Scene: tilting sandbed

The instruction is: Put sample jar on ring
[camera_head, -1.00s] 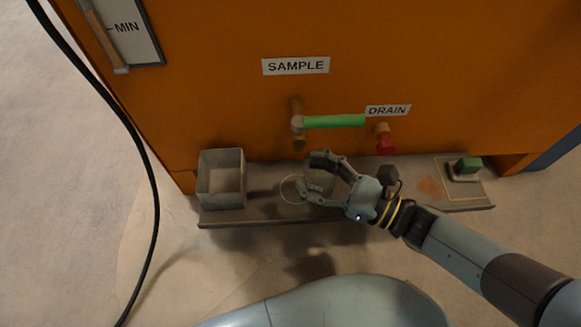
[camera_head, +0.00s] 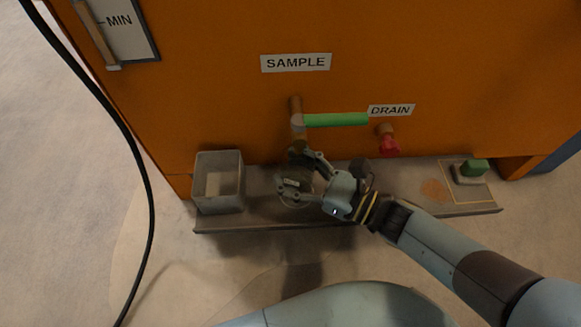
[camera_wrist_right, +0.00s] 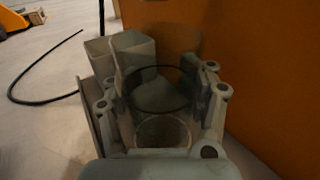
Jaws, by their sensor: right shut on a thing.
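The sample jar (camera_wrist_right: 160,110) is clear glass and stands between the two fingers of my right gripper (camera_wrist_right: 158,95) in the right wrist view. In the head view my right gripper (camera_head: 298,174) is shut on the jar, which is small and partly hidden there. It is over the shelf, below the tap under the SAMPLE label. The pale ring mark (camera_head: 296,203) on the shelf shows partly under the gripper. I cannot tell whether the jar's base touches the shelf. My left gripper is not in view.
A grey open box (camera_head: 218,182) stands on the shelf (camera_head: 262,221) left of the gripper. A green-handled tap (camera_head: 335,120) is above, with a red drain valve (camera_head: 388,142) to its right. A black hose (camera_head: 140,180) hangs at left.

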